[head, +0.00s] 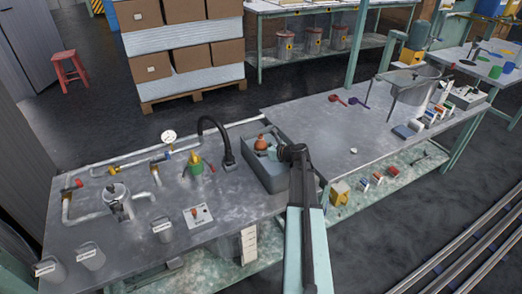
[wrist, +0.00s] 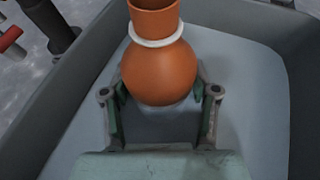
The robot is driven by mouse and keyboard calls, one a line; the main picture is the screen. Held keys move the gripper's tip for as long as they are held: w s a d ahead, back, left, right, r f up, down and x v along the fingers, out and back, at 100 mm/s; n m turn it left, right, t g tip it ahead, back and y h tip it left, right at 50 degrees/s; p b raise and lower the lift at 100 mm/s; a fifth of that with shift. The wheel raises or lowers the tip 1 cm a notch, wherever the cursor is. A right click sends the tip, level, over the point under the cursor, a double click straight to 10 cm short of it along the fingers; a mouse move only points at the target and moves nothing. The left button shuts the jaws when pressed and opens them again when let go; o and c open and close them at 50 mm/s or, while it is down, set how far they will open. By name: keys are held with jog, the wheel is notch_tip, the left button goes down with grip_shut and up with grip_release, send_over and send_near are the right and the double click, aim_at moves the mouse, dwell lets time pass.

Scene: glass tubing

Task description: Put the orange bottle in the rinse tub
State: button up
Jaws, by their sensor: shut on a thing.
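The orange bottle (wrist: 160,72) has a round body, a narrow neck and a white ring around the neck. In the wrist view it stands upright between the two fingers of my gripper (wrist: 160,105), which is shut on it. The grey rinse tub (wrist: 262,75) surrounds the bottle and gripper in that view. In the head view the bottle (head: 261,143) shows within the outline of the tub (head: 268,180), and my arm covers part of the tub's right side. I cannot tell whether the bottle's base touches the tub floor.
A white control box (head: 198,215) sits in front. The bench (head: 310,110) to the right of the tub is mostly clear.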

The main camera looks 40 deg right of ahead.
aim_at(266, 149)
jog(key=shift+f, duration=0.15)
jog(key=o, duration=1.3)
jog(key=shift+r, duration=0.2)
jog(key=shift+v, duration=3.75)
